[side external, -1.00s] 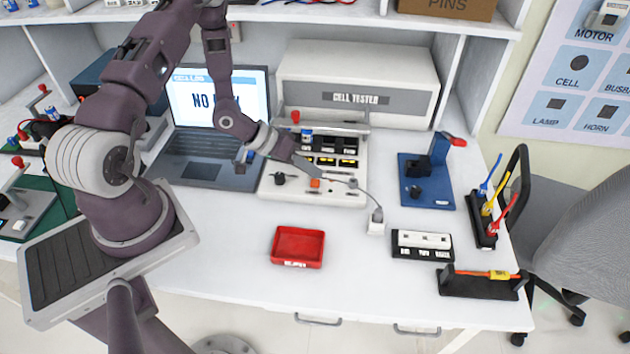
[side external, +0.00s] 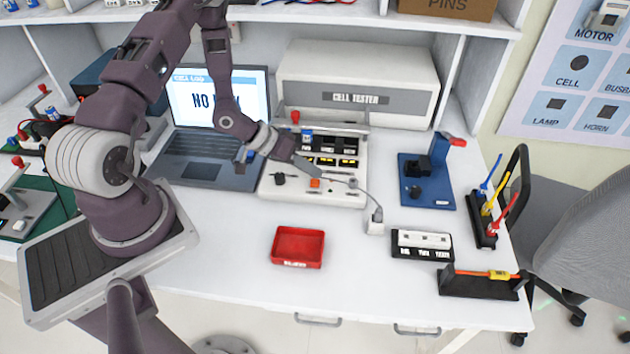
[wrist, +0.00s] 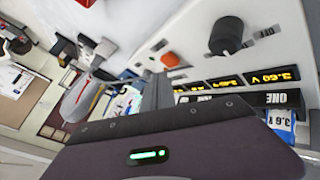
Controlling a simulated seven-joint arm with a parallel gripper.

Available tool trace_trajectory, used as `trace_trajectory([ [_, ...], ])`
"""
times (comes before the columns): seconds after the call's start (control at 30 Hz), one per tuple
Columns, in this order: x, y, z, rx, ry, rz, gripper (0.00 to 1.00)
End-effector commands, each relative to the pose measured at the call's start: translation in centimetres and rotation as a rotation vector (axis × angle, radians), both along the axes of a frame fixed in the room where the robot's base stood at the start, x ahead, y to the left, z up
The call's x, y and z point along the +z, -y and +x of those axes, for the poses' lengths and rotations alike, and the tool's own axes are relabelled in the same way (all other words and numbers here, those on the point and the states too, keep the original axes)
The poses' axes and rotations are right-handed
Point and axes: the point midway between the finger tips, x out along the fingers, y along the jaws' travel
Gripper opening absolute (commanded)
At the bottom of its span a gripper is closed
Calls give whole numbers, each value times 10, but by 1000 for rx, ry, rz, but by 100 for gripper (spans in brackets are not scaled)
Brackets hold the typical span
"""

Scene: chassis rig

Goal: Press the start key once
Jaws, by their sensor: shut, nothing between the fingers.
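The cell tester (side external: 357,90) stands at the back of the bench, with its sloped white panel in front. In the wrist view the shut fingertips (wrist: 155,78) are close to the key, with a small gap showing. Whether the key is pressed down cannot be told.
A black knob (wrist: 226,35) is beside the key, and yellow-lit displays (wrist: 255,80) are above it. A laptop (side external: 210,130) is at left. A red tray (side external: 298,262) and a blue fixture (side external: 428,182) stand on the bench. Bare bench lies around the tray.

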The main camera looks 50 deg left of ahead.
Motion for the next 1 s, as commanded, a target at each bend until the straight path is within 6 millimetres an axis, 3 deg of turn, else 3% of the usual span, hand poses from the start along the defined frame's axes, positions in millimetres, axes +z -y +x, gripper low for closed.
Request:
trace_trajectory([
  [1.0,-11,0,0,0,0,0,0],
])
